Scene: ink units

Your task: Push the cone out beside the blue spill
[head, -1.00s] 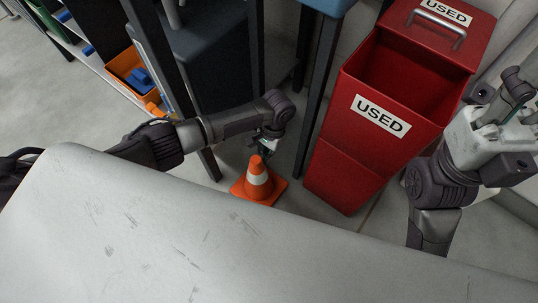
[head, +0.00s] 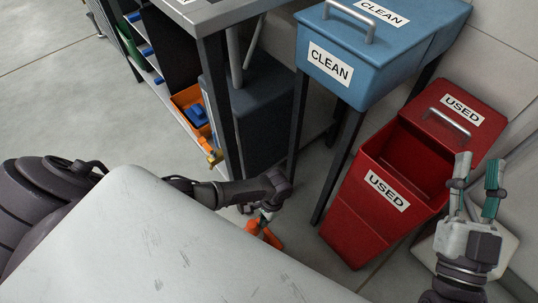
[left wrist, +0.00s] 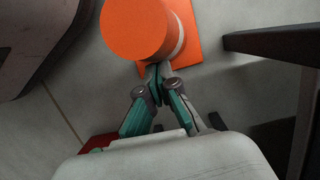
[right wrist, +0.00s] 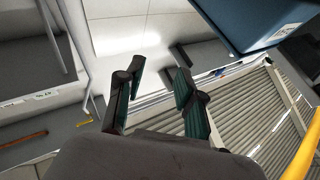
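The orange cone (head: 270,238) is on the grey floor, mostly hidden behind my pale body in the head view. In the left wrist view the cone (left wrist: 135,28) is seen from above, with its white band and square orange base. My left gripper (left wrist: 158,72) has its fingertips together at the cone's side, over its base; whether they touch it I cannot tell. It also shows beside the cone in the head view (head: 266,213). My right gripper (head: 478,172) is open and empty, also in the right wrist view (right wrist: 155,78). No blue spill is visible.
A red USED bin (head: 342,225) stands open right of the cone. A blue CLEAN bin (head: 345,80) on dark legs stands behind. A workbench (head: 215,18) with a dark cabinet (head: 262,120) and an orange tray (head: 183,98) is on the left. Open floor (head: 60,110) lies far left.

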